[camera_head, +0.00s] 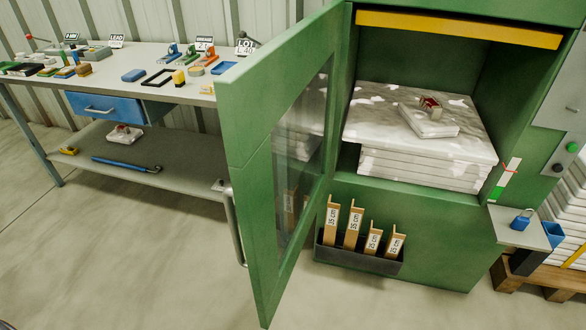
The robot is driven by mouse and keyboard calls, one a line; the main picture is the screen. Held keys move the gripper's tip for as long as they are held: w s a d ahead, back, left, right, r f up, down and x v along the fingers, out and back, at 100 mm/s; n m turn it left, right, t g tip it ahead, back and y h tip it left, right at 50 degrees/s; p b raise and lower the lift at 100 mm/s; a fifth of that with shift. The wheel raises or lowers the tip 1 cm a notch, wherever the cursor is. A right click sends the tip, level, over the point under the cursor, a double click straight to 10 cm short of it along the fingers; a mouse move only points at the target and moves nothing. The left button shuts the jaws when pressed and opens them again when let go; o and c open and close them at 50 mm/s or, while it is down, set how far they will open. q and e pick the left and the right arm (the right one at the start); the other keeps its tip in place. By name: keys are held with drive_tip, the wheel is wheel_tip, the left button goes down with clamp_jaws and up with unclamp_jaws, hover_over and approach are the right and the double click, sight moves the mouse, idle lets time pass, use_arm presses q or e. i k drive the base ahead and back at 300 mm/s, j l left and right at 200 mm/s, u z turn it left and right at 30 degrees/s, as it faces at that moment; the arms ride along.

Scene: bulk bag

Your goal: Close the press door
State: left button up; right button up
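The green press door (247,140) stands wide open in the head view, hinged on the left side of the press opening and swung out toward me. It has a glass window (300,150) and a vertical metal handle (233,222) near its free edge. The green press (425,225) is open at the front. Inside it lies a stack of white folded bags (420,170), with a smaller white pad and a red-and-metal item (431,105) on top. A yellow bar (455,29) spans the top of the opening. Neither of my grippers is in view.
A small shelf (540,232) with a blue padlock (521,221) juts out at right. A workbench (150,55) stands behind the door. The left floor is clear.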

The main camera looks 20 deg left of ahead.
sight(254, 94)
drive_tip(key=j+z, duration=0.1)
drive_tip(key=j, duration=0.3)
drive_tip(key=i+j+z, duration=0.1)
drive_tip(key=j, duration=0.35)
drive_tip(key=i+j, duration=0.15)
drive_tip(key=j, duration=0.2)
drive_tip(key=i+j+z, duration=0.15)
drive_tip(key=j, duration=0.2)
